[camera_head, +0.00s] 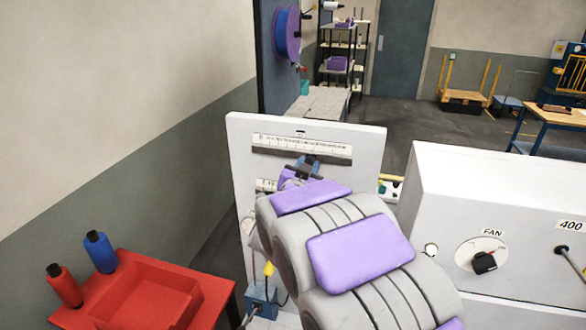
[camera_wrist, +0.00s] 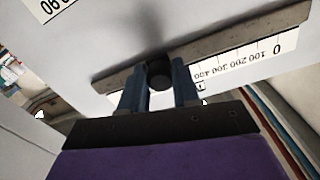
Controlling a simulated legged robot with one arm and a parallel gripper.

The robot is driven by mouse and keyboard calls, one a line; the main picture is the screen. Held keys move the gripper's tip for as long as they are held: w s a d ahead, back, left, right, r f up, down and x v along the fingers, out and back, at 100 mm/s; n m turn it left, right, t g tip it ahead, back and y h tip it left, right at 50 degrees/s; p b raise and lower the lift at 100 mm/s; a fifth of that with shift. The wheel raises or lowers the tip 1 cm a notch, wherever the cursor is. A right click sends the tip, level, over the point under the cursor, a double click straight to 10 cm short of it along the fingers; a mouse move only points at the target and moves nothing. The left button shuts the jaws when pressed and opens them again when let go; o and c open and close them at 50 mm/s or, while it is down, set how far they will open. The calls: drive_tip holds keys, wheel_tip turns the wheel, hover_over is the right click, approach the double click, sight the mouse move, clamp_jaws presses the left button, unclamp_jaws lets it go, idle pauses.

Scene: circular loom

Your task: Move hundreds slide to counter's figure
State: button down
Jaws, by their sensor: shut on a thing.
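My gripper (camera_wrist: 159,88) is shut on a dark round knob (camera_wrist: 159,74), which I take as the hundreds slide, in the wrist view. The knob sits at a grey rail (camera_wrist: 245,42) beside a white scale (camera_wrist: 258,53). The scale reads upside down from 0 at the right through 100, 200 and 300 to 400. The knob lies left of the 400 mark; my fingers hide the figures beside it. In the head view my gripper (camera_head: 305,167) is against the white panel (camera_head: 365,150), below its upper scale (camera_head: 300,146). I cannot make out the counter's figure.
A lower scale (camera_head: 266,185) is partly hidden by my arm. A white cabinet with a FAN dial (camera_head: 484,261) and a 400 label (camera_head: 570,225) stands at the right.

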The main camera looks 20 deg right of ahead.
drive_tip(key=shift+s+d+r, duration=0.1)
drive_tip(key=c, duration=0.8)
unclamp_jaws()
drive_tip(key=b+v, duration=0.4)
drive_tip(key=v, duration=1.3)
drive_tip(key=shift+s, duration=0.1)
